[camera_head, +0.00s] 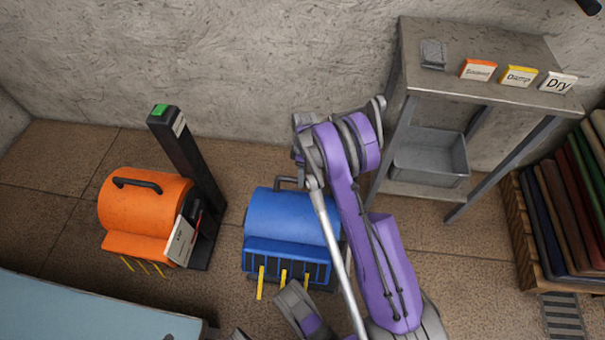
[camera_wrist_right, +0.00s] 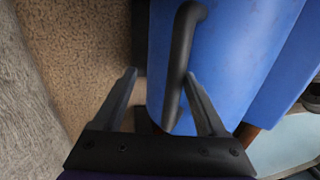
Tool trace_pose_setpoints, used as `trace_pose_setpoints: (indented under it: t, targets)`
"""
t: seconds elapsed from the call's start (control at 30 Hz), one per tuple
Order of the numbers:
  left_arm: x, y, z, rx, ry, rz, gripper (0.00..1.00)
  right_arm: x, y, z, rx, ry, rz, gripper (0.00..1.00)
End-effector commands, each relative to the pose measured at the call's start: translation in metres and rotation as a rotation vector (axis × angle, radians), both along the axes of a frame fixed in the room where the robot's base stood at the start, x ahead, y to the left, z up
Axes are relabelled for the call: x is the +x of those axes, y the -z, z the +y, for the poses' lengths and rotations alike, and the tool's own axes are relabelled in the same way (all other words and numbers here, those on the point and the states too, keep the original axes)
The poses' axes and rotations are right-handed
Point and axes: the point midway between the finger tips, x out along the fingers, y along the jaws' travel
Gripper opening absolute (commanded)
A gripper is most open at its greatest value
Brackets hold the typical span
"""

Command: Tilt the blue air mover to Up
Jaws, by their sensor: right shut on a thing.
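The blue air mover (camera_head: 290,222) stands on the brown tiled floor near the wall, with a dark grille and yellow strips at its front. Its black carry handle (camera_wrist_right: 181,58) is on top and crosses between the fingers of my right gripper (camera_wrist_right: 160,76) in the right wrist view. The gripper is shut on this handle. In the head view, my purple right arm covers the mover's right side, and the fingertips are hard to make out.
An orange air mover (camera_head: 145,205) stands beside a black post (camera_head: 185,150) at left. A metal table (camera_head: 480,85) with orange, yellow and white label cards stands at right, a grey bin (camera_head: 430,158) below. A pale blue surface (camera_head: 90,310) is front left.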

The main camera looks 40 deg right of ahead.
Motion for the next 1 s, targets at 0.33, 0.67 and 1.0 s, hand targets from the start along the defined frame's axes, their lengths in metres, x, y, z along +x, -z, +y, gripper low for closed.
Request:
trace_pose_setpoints:
  t: [0.33,0.67,1.0]
  targets:
    - [-0.002,-0.012,0.000,0.000,0.000,-0.002,0.50,0.005,-0.041,-0.007,-0.002,0.002,-0.004,0.57]
    - [-0.004,-0.027,0.000,0.000,0.000,-0.005,0.50,0.012,-0.097,-0.016,-0.001,0.001,-0.002,0.57]
    - [-0.005,-0.028,0.000,0.000,0.000,-0.006,0.50,0.013,-0.106,-0.017,-0.001,0.001,0.000,0.57]
